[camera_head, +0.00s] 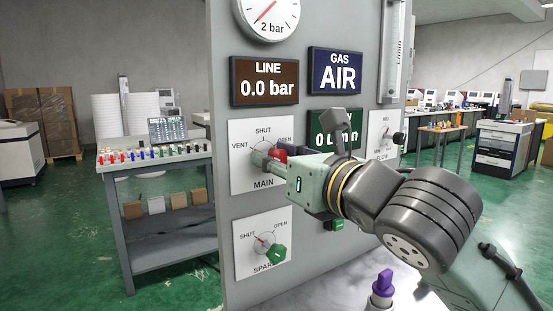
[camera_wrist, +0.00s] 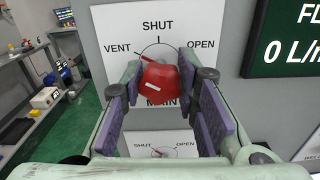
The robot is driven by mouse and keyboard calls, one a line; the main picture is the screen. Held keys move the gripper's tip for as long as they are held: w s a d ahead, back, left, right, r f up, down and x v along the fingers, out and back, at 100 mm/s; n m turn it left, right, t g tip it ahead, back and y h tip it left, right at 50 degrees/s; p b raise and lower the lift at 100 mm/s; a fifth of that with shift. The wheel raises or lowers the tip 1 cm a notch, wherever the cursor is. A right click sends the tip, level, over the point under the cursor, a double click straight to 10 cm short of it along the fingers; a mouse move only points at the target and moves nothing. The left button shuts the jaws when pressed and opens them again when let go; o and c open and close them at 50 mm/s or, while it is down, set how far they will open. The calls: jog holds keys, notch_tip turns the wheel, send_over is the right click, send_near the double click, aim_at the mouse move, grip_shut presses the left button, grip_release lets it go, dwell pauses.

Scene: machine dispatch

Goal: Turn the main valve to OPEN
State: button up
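The MAIN valve's red knob (camera_wrist: 160,80) stands on its white plate (camera_wrist: 110,25), which is marked VENT, SHUT and OPEN. A thin red pointer line runs from the knob to the upper left, toward VENT. My gripper (camera_wrist: 160,85) has one purple-padded finger on each side of the knob. Both pads appear to meet its sides. In the head view, my gripper (camera_head: 270,160) reaches the MAIN plate (camera_head: 248,135) from the right and partly covers the red knob (camera_head: 278,154).
A SPARE valve with a green knob (camera_head: 276,254) sits below MAIN. A FLOW valve plate (camera_head: 383,130) is at the right, partly behind my arm. LINE reads 0.0 bar (camera_head: 264,81) and GAS reads AIR (camera_head: 334,70). A purple-topped item (camera_head: 383,284) stands at the lower right.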

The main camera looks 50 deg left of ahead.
grip_shut()
jog(key=shift+m, duration=0.4)
jog(key=m, duration=1)
jog(key=shift+m, duration=0.4)
jog(key=m, duration=0.6)
jog(key=shift+p, duration=0.4)
jog(key=m, duration=0.6)
jog(key=shift+p, duration=0.3)
jog(key=shift+m, duration=0.3)
